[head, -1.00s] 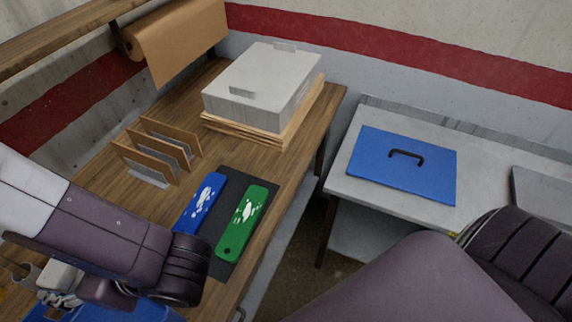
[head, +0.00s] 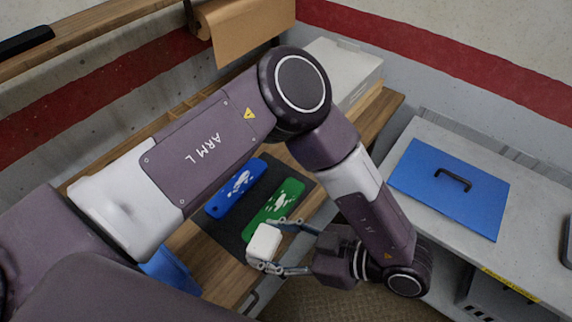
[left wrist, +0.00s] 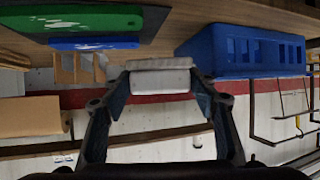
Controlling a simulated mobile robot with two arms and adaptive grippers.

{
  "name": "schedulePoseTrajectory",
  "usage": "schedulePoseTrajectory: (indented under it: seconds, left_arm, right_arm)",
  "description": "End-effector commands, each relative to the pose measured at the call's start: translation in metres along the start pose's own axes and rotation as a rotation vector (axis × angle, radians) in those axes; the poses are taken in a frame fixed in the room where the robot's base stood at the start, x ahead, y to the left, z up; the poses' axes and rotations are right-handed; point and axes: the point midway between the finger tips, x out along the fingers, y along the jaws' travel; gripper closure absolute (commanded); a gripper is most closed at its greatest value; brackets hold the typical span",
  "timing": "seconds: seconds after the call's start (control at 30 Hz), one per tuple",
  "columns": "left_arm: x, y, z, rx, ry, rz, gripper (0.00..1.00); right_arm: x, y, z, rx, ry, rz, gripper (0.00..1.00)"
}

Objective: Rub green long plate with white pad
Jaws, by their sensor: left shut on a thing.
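The green long plate (head: 276,208) lies on a dark mat on the wooden bench, with white smears on its face. It also shows in the left wrist view (left wrist: 80,20). My left gripper (head: 276,245) is shut on the white pad (head: 264,243), just off the near end of the green plate in the head view. The pad also shows between the fingers in the left wrist view (left wrist: 160,78). I cannot tell whether the pad touches the mat. My right gripper is not in view.
A blue long plate (head: 237,188) with white smears lies beside the green one on the dark mat (head: 220,228). A blue bin (head: 172,270) is at the bench's near left. A grey box (head: 345,68) stands at the back.

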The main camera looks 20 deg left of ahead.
Motion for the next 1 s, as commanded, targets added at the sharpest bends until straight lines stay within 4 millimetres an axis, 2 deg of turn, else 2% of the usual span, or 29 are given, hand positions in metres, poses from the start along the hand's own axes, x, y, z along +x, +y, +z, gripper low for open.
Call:
schedulePoseTrajectory:
  seconds: [0.1,0.23,0.37,0.47,0.7,0.87,1.0]
  left_arm:
    - [-0.019,-0.02,0.02,-0.089,-0.002,-0.192,0.71]
    - [-0.042,-0.036,0.036,-0.2,-0.002,-0.425,0.71]
    - [-0.07,-0.046,0.047,-0.341,-0.001,-0.724,0.71]
    - [-0.094,-0.046,0.051,-0.468,-0.001,-0.991,0.71]
    - [-0.128,-0.026,0.048,-0.71,-0.001,-1.489,0.71]
    - [-0.136,0.002,0.042,-0.865,-0.002,-1.803,0.71]
    - [-0.132,0.033,0.035,-0.998,0.001,-2.073,0.71]
  right_arm:
    - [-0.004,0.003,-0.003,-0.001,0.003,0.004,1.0]
    - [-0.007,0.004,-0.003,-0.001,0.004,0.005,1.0]
    - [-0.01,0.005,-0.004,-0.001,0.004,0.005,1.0]
    - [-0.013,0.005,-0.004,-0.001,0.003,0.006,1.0]
    - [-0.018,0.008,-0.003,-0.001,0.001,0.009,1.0]
    - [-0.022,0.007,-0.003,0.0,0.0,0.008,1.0]
    - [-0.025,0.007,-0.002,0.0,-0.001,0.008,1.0]
